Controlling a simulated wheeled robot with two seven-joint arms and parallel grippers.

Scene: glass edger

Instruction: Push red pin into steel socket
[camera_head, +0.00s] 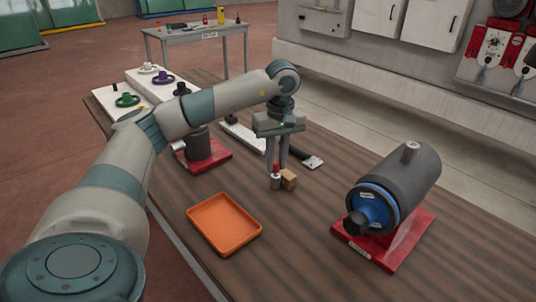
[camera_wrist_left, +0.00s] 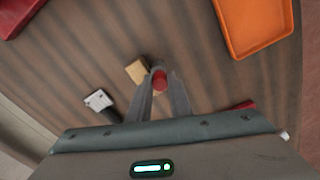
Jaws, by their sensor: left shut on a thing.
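My left gripper (camera_head: 277,168) points straight down over the wooden table, its fingers shut on the red pin (camera_head: 277,169). The pin also shows from above between the fingertips in the left wrist view (camera_wrist_left: 159,81). Directly below the red part is a small grey steel socket (camera_head: 276,184), standing upright on the table. Pin and socket look in line, but I cannot tell how deep the pin sits. My right gripper is not in view.
A small wooden block (camera_head: 289,179) stands close beside the socket, on its right. An orange tray (camera_head: 224,223) lies to the front left. A large grey cylinder with a blue ring (camera_head: 405,185) stands on a red base at right. The front middle of the table is clear.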

